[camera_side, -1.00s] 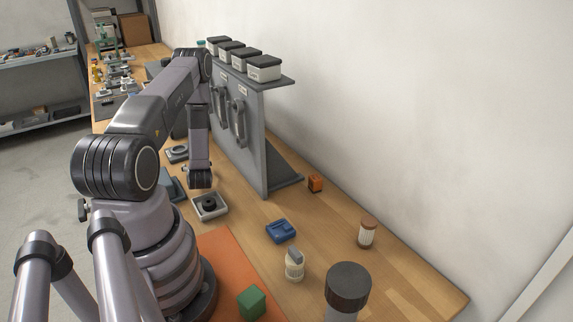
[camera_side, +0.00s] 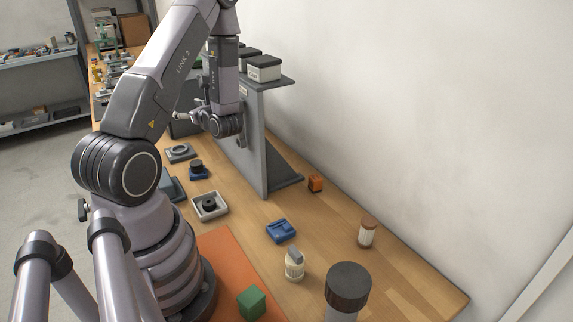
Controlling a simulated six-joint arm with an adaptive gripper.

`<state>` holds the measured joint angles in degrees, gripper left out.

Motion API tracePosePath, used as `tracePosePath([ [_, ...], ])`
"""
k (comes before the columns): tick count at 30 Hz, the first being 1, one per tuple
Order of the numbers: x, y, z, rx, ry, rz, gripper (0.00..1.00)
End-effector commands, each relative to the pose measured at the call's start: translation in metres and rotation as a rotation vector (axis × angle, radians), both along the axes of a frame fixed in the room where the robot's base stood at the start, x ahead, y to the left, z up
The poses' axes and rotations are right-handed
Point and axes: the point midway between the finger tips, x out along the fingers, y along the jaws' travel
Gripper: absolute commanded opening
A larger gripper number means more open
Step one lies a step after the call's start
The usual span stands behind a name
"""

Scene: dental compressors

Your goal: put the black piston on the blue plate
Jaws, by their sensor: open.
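A black round part that looks like the black piston (camera_side: 197,163) sits upright on a small blue plate (camera_side: 198,175), left of the middle of the bench. Another black round part (camera_side: 209,203) sits in a light grey square tray (camera_side: 220,212) a little nearer the camera. My gripper (camera_side: 178,122) is raised above and behind the blue plate, beside the grey panel, and points to the left. It is open and apart from the black piston; its fingers are small and partly hidden by my arm.
A grey upright panel (camera_side: 252,150) with black-lidded boxes (camera_side: 264,68) on top stands behind. Grey fixtures (camera_side: 180,152) lie to the left.

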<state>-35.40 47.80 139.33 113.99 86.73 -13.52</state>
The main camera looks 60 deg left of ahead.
Motion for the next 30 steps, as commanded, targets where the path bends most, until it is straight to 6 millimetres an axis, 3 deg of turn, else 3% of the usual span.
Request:
tracePosePath([
  [1,-0.002,-0.011,0.033,0.028,-0.079,0.071,0.69],
  [3,-0.012,-0.031,0.066,0.031,-0.192,0.187,0.69],
  [7,-0.031,-0.079,0.105,-0.035,-0.448,0.379,0.69],
  [14,-0.046,-0.185,0.127,-0.393,-0.961,0.617,0.69],
  [21,-0.037,-0.297,0.15,-0.977,-1.386,0.722,0.69],
  [25,-0.036,-0.334,0.167,-1.212,-1.491,0.742,0.69],
  [30,-0.037,-0.352,0.178,-1.335,-1.533,0.755,0.69],
])
